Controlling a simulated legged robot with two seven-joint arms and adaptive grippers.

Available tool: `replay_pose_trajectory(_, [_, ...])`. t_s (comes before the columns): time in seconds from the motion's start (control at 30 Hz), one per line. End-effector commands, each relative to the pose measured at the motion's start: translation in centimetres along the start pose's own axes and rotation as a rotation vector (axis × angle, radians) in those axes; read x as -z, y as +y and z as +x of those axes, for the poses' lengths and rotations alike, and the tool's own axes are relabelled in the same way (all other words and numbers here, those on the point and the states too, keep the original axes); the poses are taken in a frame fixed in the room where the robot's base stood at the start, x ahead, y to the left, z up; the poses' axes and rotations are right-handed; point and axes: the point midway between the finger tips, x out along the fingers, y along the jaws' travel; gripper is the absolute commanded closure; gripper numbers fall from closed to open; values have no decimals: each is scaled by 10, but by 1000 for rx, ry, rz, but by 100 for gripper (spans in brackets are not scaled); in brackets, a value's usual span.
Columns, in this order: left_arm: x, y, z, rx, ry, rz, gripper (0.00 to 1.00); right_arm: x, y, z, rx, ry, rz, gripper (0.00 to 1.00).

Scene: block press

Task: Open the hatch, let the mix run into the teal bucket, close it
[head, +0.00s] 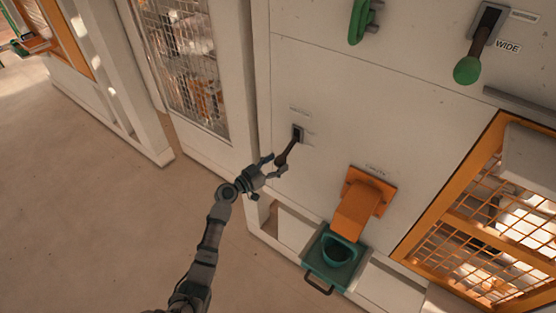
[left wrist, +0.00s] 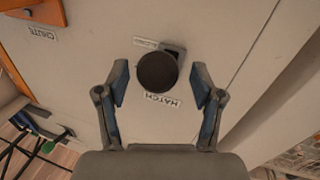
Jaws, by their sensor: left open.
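The hatch lever (head: 287,151) is a dark handle on the pale machine front. In the left wrist view its round dark knob (left wrist: 157,72) faces me above a HATCH label (left wrist: 162,100). My left gripper (head: 273,165) is open, with its fingers (left wrist: 162,85) on either side of the knob; I cannot tell whether they touch it. The orange chute (head: 357,207) slopes down over the teal bucket (head: 319,262), which sits on a low ledge. The mix is not visible. My right gripper is not in view.
A green-knobbed lever (head: 467,70) marked WIDE and a green handle (head: 360,22) are higher on the panel. An orange mesh guard (head: 450,225) is at the right. The floor (head: 90,220) to the left is clear.

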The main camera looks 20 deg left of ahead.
Motion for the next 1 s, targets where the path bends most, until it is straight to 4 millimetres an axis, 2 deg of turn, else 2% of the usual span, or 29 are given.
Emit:
replay_pose_trajectory(0.13, [0, 0, 10, -1, 0, -1, 33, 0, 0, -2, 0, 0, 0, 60])
replay_pose_trajectory(0.4, [-1, -1, 10, -1, 0, -1, 33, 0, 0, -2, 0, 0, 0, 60])
replay_pose_trajectory(0.47, [-1, -1, 10, 0, 0, -1, 45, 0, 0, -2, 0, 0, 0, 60])
replay_pose_trajectory(0.67, [-1, -1, 10, 0, -1, 0, 95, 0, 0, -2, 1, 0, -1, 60])
replay_pose_trajectory(0.7, [-1, -2, 10, 1, -1, -1, 100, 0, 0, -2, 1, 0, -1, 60])
replay_pose_trajectory(1.0, [2, -2, 10, 2, 0, 2, 100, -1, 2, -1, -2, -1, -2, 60])
